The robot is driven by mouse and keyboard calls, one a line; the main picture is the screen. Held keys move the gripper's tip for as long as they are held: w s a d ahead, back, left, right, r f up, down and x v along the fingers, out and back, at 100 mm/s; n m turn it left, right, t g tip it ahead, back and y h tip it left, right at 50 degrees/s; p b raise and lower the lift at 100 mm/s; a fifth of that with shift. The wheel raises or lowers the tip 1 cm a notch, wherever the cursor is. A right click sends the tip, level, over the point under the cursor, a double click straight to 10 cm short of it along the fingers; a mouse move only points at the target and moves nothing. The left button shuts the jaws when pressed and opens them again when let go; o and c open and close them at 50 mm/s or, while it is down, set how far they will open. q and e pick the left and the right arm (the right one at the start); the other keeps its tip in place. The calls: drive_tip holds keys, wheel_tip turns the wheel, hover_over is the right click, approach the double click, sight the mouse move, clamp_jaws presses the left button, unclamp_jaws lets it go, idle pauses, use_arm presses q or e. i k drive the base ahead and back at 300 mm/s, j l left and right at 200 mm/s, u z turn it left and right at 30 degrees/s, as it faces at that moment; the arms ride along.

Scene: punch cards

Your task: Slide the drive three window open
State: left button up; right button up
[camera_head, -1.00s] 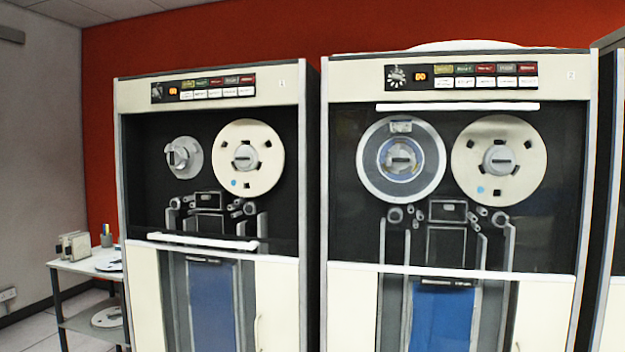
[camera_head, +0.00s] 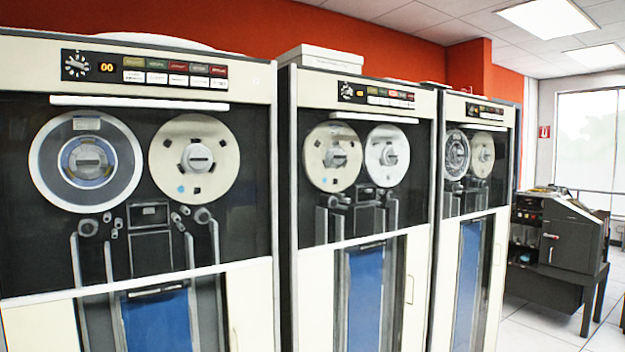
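Drive three appears to be the middle tape cabinet (camera_head: 285,200), by its place right of the drive marked 2 in the earlier frame. Its own number is too small to read. Its clear window (camera_head: 312,218) covers the dark upper bay, and its white handle bar (camera_head: 373,117) sits at the top, just below the control panel (camera_head: 376,95). So the window looks raised and shut. Behind it are a cream left reel (camera_head: 325,172) and a paler right reel (camera_head: 387,165). Neither of my grippers is in view.
Drive two (camera_head: 250,235) stands close on the left, its bar (camera_head: 138,103) also at the top. Another drive (camera_head: 503,225) stands on the right. Farther right is a dark machine on a table (camera_head: 575,240), with open floor (camera_head: 540,325) before it.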

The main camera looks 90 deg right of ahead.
sight(333, 115)
drive_tip(key=z, duration=3.15)
